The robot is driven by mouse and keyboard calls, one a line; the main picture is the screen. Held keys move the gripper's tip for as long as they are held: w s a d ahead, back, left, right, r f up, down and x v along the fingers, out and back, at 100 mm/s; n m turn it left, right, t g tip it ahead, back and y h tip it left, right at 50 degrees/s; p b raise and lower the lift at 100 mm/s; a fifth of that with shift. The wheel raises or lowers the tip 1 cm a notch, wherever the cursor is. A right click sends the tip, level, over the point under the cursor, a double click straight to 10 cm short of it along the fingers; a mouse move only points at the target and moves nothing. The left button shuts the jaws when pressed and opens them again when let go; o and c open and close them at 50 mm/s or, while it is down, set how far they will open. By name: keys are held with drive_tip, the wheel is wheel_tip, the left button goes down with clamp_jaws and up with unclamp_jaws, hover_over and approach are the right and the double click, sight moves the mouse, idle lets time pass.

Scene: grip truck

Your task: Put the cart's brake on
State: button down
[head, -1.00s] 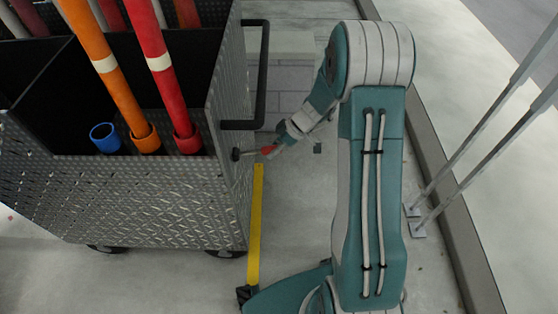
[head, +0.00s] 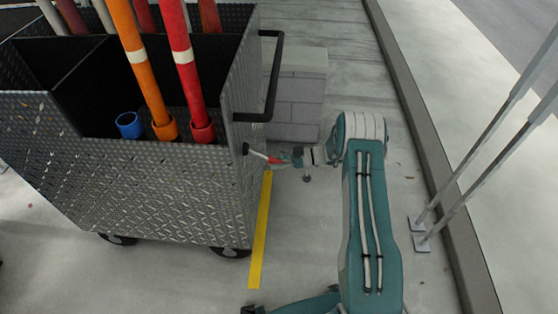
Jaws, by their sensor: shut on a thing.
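The cart (head: 150,185) is a tall grey diamond-plate bin on dark wheels at the left. Its brake handle (head: 257,154) is a short pale rod that sticks out from the cart's right side, by a dark round mount. The rod slopes slightly down to the right. My gripper (head: 273,160), with red on its fingers, is shut on the rod's outer end. The fingers are small here and partly hide the handle's tip. My arm reaches it from the right.
Orange, red and blue tubes (head: 150,85) stand in the cart. A black push bar (head: 274,80) juts from its right side. A yellow floor strip (head: 261,235) runs beside the cart. Thin posts (head: 480,150) and a kerb stand right.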

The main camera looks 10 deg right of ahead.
drive_tip(key=shift+w+a+f+y, duration=0.1)
drive_tip(key=shift+f+y, duration=0.2)
idle(0.4)
drive_tip(key=shift+c, duration=1.8)
unclamp_jaws()
drive_tip(key=shift+f, duration=0.1)
drive_tip(key=v, duration=1.2)
drive_tip(key=shift+f, duration=0.1)
